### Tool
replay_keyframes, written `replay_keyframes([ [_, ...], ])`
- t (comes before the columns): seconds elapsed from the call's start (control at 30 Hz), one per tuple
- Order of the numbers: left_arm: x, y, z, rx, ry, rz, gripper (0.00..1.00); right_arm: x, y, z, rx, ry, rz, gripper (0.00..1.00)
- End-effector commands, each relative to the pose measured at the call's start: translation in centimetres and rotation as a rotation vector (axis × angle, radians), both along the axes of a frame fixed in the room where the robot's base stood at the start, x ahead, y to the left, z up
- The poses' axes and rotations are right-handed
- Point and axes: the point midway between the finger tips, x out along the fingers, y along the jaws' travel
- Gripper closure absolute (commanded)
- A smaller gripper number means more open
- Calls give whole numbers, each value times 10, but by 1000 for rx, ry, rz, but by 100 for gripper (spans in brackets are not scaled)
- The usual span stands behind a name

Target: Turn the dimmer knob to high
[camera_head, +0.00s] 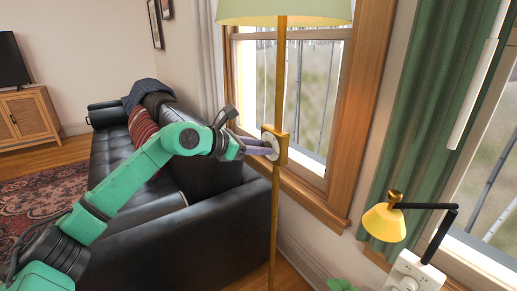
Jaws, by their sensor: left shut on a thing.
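The dimmer knob (270,142) is a pale round dial on a brass box (282,150). The box is fixed to the thin brass pole (275,215) of a floor lamp. My left gripper (262,147) reaches in from the left on a green arm and is shut on the knob. Its fingers cover part of the dial, and I cannot read any marking or setting on it. The pale green lampshade (285,11) is at the top, cut off by the frame. My right gripper is not in view.
A black leather sofa (215,230) stands behind and below my left arm. A window (305,95) is behind the lamp. A small yellow lamp (384,221) on a black arm is at the lower right, beside a green curtain (425,110).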

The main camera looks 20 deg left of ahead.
Motion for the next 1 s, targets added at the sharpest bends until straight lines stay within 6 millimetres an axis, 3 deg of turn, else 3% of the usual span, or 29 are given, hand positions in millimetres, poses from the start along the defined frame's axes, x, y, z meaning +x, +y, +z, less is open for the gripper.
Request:
replay_keyframes([
  [0.3, -1, -1, -2, 96, -76, 0, 100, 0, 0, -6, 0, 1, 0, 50],
  [0.8, -1, -1, -2, 114, -90, -1, 100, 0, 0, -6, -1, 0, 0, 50],
  [0.83, -1, -1, -2, 114, -90, -1, 57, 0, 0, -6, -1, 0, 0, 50],
  [0.9, -1, -1, -2, 113, -90, -1, 31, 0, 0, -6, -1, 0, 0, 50],
  [1.0, -1, -1, -1, 113, -91, 0, 31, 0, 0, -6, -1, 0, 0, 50],
])
